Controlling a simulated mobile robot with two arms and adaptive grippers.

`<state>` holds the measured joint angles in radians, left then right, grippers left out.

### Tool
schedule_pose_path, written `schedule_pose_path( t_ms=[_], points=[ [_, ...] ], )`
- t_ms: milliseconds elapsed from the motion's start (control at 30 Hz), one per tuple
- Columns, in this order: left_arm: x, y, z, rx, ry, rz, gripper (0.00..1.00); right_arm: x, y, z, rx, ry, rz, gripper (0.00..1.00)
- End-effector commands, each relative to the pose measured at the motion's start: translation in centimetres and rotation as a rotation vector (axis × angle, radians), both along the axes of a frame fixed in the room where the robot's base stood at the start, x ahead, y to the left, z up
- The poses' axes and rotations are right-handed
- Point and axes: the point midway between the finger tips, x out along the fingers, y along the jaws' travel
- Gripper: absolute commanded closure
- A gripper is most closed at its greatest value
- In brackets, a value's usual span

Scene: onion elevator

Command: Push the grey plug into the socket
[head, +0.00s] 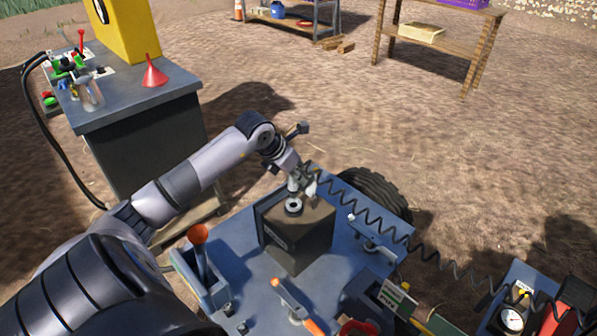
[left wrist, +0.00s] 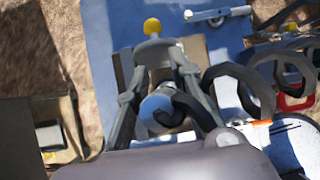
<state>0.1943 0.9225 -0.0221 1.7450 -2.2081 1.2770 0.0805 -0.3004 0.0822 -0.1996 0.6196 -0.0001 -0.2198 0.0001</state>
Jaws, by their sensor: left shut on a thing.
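My left gripper (head: 302,186) is just above the top of a dark box (head: 297,248) on the blue cart. It is shut on the grey plug, which shows between the fingers in the left wrist view (left wrist: 158,108). A black coiled cable (head: 375,217) runs from the gripper area to the right; its thick coils are close to the plug in the left wrist view (left wrist: 240,85). A round dark ring with a pale centre (head: 293,206), which looks like the socket, is on the box top beside the fingertips. I cannot tell whether the plug touches it. My right gripper is not in view.
A grey cabinet (head: 140,105) with a red funnel (head: 154,72) stands at the left. Open dirt ground lies behind.

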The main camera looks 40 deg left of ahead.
Motion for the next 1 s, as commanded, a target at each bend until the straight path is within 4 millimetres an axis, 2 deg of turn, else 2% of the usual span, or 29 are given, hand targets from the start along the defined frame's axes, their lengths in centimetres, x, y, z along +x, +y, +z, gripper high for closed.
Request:
schedule_pose_path(
  t_ms=[1000],
  points=[
    [0.00,-0.03,-0.20,-0.002,-0.008,0.000,1.00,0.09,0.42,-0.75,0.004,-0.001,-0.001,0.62]
  ],
)
